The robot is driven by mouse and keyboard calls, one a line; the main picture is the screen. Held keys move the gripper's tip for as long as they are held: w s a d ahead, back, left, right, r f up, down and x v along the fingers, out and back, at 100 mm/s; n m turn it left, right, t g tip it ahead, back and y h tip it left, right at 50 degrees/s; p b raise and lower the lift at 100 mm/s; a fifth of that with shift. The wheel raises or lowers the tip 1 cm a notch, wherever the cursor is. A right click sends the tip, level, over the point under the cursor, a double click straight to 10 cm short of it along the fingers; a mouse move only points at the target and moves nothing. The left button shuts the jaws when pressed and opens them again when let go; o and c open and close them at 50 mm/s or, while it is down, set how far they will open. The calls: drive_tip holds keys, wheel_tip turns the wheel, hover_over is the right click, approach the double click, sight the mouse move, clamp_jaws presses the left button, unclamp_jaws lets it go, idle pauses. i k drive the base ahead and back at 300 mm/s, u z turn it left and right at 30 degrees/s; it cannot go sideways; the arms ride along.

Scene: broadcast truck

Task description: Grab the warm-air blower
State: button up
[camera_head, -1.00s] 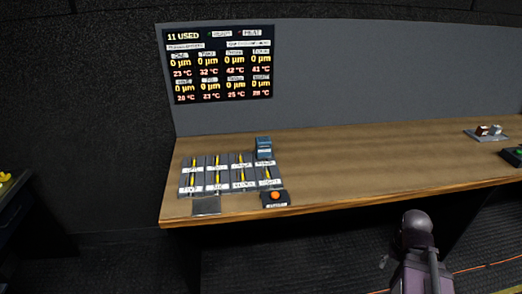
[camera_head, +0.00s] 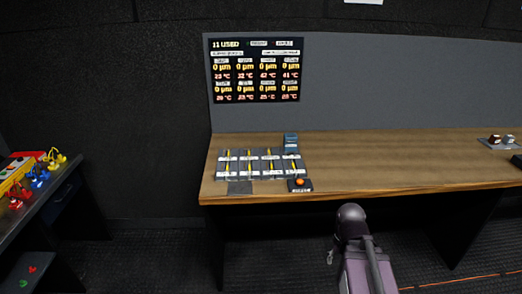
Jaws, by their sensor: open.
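I cannot make out for certain which thing is the warm-air blower. A small blue box (camera_head: 291,143) stands at the back right corner of a block of labelled slots (camera_head: 248,163) with yellow pieces in them, on the wooden bench. A black box with an orange button (camera_head: 300,185) sits at the bench's front edge, right of a flat dark plate (camera_head: 240,188). Part of my arm rises at the bottom, in front of the bench; my gripper's fingers do not show.
A dark table (camera_head: 55,190) at the left carries red, blue and yellow items (camera_head: 38,175). A screen (camera_head: 255,70) hangs on the grey panel behind the bench (camera_head: 390,165). A small tray (camera_head: 497,142) lies at the far right. The bench's middle is clear.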

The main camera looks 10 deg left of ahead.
sight(289, 145)
drive_tip(key=u, duration=0.2)
drive_tip(key=k, duration=0.55)
drive_tip(key=u, duration=0.65)
drive_tip(key=k, duration=0.4)
drive_tip(key=u, duration=0.45)
drive_tip(key=i, duration=1.7)
drive_tip(key=z, duration=1.05)
drive_tip(key=i, duration=0.9)
drive_tip(key=z, duration=0.5)
